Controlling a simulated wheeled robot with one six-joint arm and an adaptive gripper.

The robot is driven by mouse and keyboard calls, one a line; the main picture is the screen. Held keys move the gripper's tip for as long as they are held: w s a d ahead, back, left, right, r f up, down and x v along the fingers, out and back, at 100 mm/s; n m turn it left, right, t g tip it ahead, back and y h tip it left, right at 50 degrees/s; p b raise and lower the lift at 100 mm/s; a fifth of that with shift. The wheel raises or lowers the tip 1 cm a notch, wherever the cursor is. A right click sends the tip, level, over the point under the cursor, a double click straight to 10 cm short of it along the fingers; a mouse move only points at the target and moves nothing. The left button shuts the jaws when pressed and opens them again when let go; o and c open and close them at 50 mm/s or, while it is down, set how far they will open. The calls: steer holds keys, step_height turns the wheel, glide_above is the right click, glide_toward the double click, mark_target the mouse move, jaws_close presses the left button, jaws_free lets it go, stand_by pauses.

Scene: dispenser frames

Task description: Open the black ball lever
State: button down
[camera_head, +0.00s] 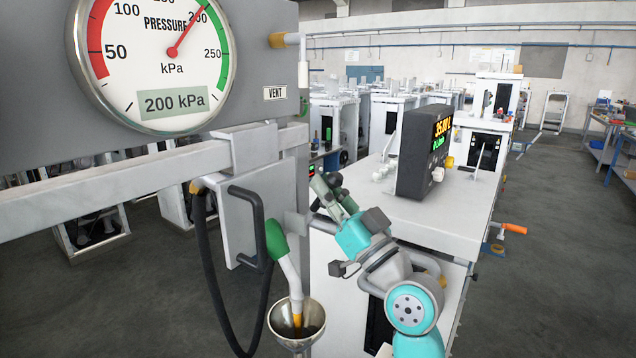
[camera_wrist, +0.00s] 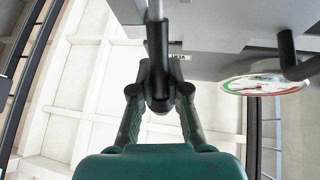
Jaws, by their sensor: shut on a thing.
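The black ball lever shows in the wrist view as a dark rod (camera_wrist: 156,45) running up from a rounded dark end (camera_wrist: 160,100). My gripper (camera_wrist: 160,92) has its two dark green fingers closed around that end, one on each side. In the head view my gripper (camera_head: 326,190) is beside the right edge of the grey panel, above the white cabinet. The lever is small there and mostly hidden by the fingers, so its angle is hard to tell.
A round pressure gauge (camera_head: 160,55) reads 200 kPa. A green-handled nozzle (camera_head: 277,241) points into a metal funnel (camera_head: 297,330), with a black hose (camera_head: 212,270) beside it. A black display box (camera_head: 425,150) stands on the white cabinet (camera_head: 460,207). An orange handle (camera_head: 515,229) sticks out at right.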

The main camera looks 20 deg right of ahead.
steer(key=shift+s+d+f+m+t, duration=0.15)
steer(key=shift+s+d+m+t, duration=0.2)
steer(key=shift+t, duration=0.25)
steer(key=shift+s+d+f+m+t, duration=0.15)
steer(key=shift+s+m+t, duration=0.1)
steer(key=shift+s+t, duration=0.3)
steer(key=shift+d+t+h, duration=0.1)
steer(key=shift+t+h, duration=0.15)
steer(key=shift+h, duration=0.05)
steer(key=c, duration=1.1)
jaws_free()
steer(key=shift+s+d, duration=0.1)
steer(key=shift+c, duration=0.2)
steer(key=shift+f, duration=0.1)
steer(key=v, duration=1.2)
